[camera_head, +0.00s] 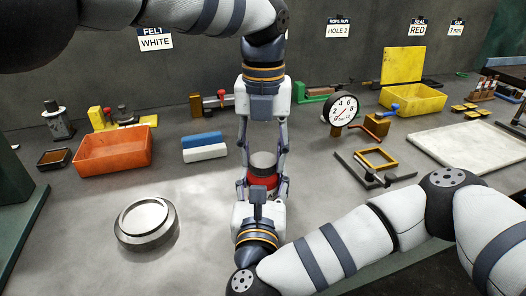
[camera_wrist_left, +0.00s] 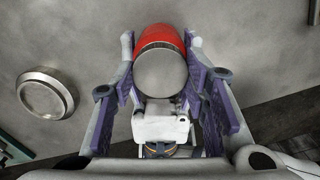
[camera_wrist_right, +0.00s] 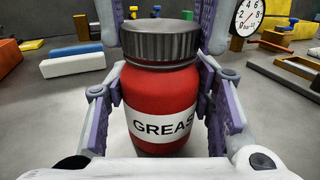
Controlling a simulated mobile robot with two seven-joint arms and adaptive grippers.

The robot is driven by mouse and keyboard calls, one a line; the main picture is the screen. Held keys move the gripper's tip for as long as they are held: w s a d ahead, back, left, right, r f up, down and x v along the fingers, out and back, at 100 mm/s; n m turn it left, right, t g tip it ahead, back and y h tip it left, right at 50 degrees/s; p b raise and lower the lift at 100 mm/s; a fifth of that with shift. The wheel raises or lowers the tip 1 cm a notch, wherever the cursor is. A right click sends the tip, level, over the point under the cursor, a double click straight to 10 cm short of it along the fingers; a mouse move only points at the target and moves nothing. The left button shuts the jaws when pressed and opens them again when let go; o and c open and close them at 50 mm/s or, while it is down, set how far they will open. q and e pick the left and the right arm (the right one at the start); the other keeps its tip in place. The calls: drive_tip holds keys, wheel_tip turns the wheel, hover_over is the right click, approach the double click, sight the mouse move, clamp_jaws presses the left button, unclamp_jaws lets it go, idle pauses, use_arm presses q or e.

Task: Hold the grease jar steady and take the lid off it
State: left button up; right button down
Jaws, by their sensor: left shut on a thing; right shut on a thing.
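The red grease jar (camera_head: 262,181) stands upright in the middle of the table, its white label reading "GREAS" in the right wrist view (camera_wrist_right: 160,97). Its grey ribbed lid (camera_wrist_right: 160,43) sits on top of the jar; its round top shows in the left wrist view (camera_wrist_left: 161,74). My left gripper (camera_head: 263,163) comes down from above and is shut on the lid, one finger on each side. My right gripper (camera_head: 262,187) reaches in from the front, low down, and is shut on the jar's body. The fingers hide parts of the jar's sides.
A round metal disc (camera_head: 146,221) lies to the left on the table. An orange bin (camera_head: 113,152), blue and white blocks (camera_head: 204,147) and a dial gauge (camera_head: 342,110) stand around. A yellow bin (camera_head: 413,99) and pale board (camera_head: 465,146) are at the right.

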use_arm(q)
drive_tip(key=n, duration=0.4)
drive_tip(key=shift+n, duration=0.4)
drive_tip(key=n, duration=1.6)
drive_tip(key=shift+n, duration=0.3)
drive_tip(key=n, duration=0.9)
drive_tip(key=shift+r, duration=0.1)
